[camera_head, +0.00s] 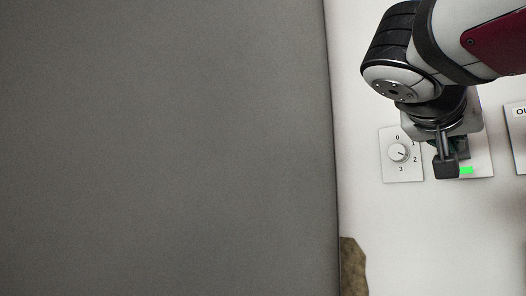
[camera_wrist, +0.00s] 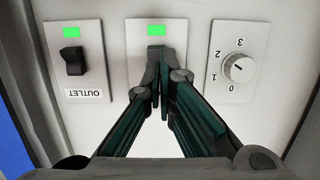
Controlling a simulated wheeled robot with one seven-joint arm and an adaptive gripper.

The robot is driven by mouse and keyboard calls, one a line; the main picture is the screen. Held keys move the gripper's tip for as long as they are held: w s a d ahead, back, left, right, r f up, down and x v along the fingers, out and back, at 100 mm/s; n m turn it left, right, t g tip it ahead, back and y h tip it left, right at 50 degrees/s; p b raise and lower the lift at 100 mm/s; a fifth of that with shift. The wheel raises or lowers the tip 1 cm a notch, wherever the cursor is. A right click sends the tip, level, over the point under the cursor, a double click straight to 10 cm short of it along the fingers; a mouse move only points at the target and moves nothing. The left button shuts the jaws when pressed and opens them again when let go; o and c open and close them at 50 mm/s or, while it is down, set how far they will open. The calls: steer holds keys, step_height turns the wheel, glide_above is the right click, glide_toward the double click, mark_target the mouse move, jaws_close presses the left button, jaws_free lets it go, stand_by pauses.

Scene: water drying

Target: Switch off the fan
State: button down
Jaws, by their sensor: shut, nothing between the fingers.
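No fan is in view. A white dial panel (camera_head: 388,174) has a round knob (camera_head: 398,152) marked 0 to 3; the knob also shows at the right of the wrist view (camera_wrist: 238,67). I cannot tell its exact setting. My gripper (camera_head: 446,168) is shut and empty, in front of a middle panel (camera_head: 484,166) with a lit green light (camera_head: 466,170). In the wrist view the closed fingertips (camera_wrist: 160,82) overlap this middle panel (camera_wrist: 138,40) just below its green light (camera_wrist: 156,30). Its switch is mostly hidden; whether the fingertips touch it is unclear.
An outlet panel (camera_wrist: 90,100) with a black rocker switch (camera_wrist: 73,61) and a lit green light (camera_wrist: 71,32) is left in the wrist view. A large grey surface (camera_head: 160,150) fills the left of the head view. A brown rough piece (camera_head: 353,268) shows below.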

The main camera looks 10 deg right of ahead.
mark_target(459, 154)
steer(key=shift+x, duration=1.85)
steer(key=shift+w, duration=0.1)
